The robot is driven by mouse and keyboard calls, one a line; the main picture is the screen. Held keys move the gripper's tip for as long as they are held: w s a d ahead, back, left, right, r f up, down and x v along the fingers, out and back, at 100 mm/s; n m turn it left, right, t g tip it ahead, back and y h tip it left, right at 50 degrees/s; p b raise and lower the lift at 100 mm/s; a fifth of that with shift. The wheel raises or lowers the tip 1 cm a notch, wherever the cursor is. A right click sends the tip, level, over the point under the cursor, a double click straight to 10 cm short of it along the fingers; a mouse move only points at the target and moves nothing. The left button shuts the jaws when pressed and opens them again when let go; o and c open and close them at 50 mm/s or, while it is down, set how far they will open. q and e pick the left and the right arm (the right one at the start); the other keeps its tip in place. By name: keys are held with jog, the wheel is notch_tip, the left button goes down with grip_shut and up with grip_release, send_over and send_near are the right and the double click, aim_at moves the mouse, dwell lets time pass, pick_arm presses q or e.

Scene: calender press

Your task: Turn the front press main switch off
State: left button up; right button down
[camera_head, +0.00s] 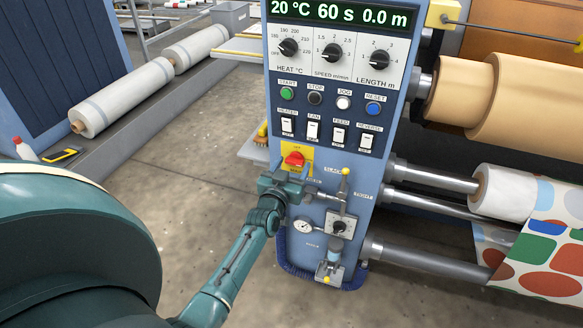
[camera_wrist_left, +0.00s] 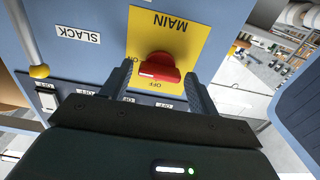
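The main switch is a red rotary knob (camera_head: 294,160) on a yellow plate (camera_head: 306,151), on the front panel of the blue press column. In the left wrist view the red knob (camera_wrist_left: 160,68) lies between my fingers, its grip bar roughly across the picture. The yellow plate (camera_wrist_left: 177,33) reads MAIN upside down, with OFF partly visible beside the knob. My left gripper (camera_head: 286,174) is just in front of the switch. In the wrist view the gripper (camera_wrist_left: 160,74) is open, with a finger on each side of the knob and visible gaps. My right gripper is not in view.
Rocker switches (camera_head: 313,130) and colored buttons (camera_head: 287,94) sit above the main switch. A yellow-tipped lever (camera_head: 345,182) and a gauge (camera_head: 303,226) are close to the gripper. Rollers (camera_head: 433,179) extend right. The display (camera_head: 340,14) reads 20 °C, 60 s, 0.0 m.

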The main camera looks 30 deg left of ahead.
pick_arm(q)
jog(key=c, duration=0.8)
jog(key=shift+o, duration=0.2)
